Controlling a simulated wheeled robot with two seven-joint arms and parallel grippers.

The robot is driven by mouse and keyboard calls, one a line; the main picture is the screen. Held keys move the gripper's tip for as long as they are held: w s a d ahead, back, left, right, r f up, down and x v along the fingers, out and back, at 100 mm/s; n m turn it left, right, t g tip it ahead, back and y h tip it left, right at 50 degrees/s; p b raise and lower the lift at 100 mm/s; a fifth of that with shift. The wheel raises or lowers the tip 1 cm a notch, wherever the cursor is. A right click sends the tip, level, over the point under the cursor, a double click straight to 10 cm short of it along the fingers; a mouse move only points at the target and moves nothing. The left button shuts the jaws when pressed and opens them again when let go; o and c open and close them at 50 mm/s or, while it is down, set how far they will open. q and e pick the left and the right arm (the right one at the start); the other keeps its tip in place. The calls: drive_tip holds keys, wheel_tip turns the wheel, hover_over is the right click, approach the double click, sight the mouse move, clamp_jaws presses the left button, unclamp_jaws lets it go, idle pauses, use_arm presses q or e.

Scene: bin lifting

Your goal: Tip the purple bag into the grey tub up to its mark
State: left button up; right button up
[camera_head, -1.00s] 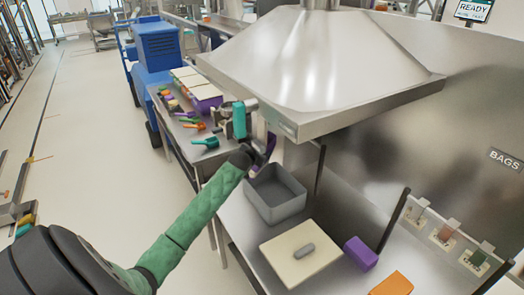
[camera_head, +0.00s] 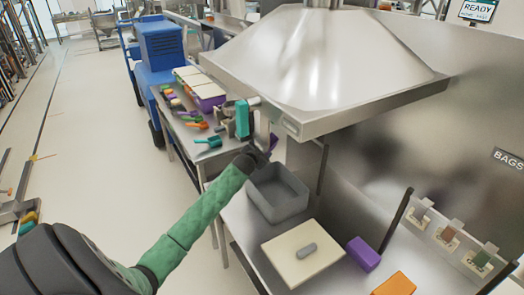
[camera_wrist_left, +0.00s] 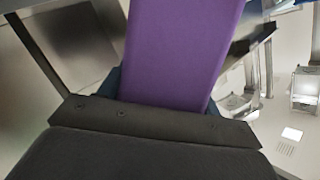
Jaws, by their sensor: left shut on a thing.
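The grey tub (camera_head: 276,211) stands open on the steel table, and I see no mark on it from here. My left gripper (camera_head: 262,152) is just behind the tub's far left corner, above its rim, partly hidden by its own wrist. It is shut on the purple bag (camera_wrist_left: 180,50), which fills the middle of the left wrist view as a flat, wide shape. My right gripper is not in view.
A cream lid (camera_head: 282,259) with a grey handle lies in front of the tub. A purple block (camera_head: 363,254) and an orange block (camera_head: 393,285) lie to its right. A steel hood (camera_head: 325,70) hangs low above the tub. Coloured scoops lie on the side table (camera_head: 178,118).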

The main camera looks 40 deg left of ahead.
use_arm(q)
drive_tip(key=shift+a+f+m+b, duration=0.2)
drive_tip(key=shift+m+b, duration=0.1)
drive_tip(key=shift+b, duration=0.2)
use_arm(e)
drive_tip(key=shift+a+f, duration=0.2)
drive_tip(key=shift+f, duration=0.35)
use_arm(q)
drive_tip(key=shift+f+m+y+b, duration=0.3)
drive_tip(key=shift+m+b, duration=0.1)
drive_tip(key=shift+b, duration=0.3)
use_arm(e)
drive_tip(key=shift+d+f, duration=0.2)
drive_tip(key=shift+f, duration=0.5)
use_arm(q)
drive_tip(key=shift+f+m+b, duration=0.25)
drive_tip(key=shift+m+b, duration=0.05)
drive_tip(key=shift+b, duration=0.2)
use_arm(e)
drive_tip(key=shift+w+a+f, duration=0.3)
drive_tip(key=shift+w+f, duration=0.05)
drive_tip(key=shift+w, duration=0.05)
use_arm(q)
drive_tip(key=shift+a, duration=0.1)
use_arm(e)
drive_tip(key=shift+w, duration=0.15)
use_arm(q)
drive_tip(key=shift+f, duration=0.1)
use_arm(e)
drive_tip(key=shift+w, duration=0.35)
